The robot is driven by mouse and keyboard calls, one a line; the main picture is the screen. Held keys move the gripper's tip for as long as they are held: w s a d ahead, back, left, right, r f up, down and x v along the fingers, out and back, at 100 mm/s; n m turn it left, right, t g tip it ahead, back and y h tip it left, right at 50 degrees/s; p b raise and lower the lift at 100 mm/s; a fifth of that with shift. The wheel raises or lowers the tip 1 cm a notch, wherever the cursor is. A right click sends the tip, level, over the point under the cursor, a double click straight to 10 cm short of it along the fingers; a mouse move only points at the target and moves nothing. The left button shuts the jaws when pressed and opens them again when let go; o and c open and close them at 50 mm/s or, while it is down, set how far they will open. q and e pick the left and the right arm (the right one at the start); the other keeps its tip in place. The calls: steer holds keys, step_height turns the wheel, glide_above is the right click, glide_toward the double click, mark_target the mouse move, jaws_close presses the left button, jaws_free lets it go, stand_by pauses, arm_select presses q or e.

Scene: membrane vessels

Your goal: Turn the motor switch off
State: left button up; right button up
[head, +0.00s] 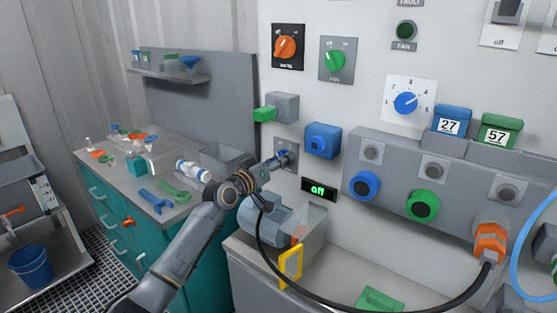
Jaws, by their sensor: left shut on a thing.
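My left gripper (280,162) reaches to the wall and is shut on the small switch there, which I take for the motor switch. The switch's grey plate (292,145) shows around the fingers; the lever itself is mostly hidden by them, so its position is hard to read. Just below and to the right, a small black display (318,189) shows "off" in green. The grey-blue motor (263,218) sits on a bench under the switch. My right gripper is not in view.
A blue box (322,141) is close right of the gripper, and a grey box with a green knob (265,114) is above it. A black cable (330,305) loops below to an orange connector (490,240). A cluttered teal workbench (110,215) stands left.

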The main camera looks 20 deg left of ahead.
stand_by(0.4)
arm_select(q)
steer(key=o, duration=1.2)
steer(key=shift+c, duration=0.2)
steer(key=v, duration=1.2)
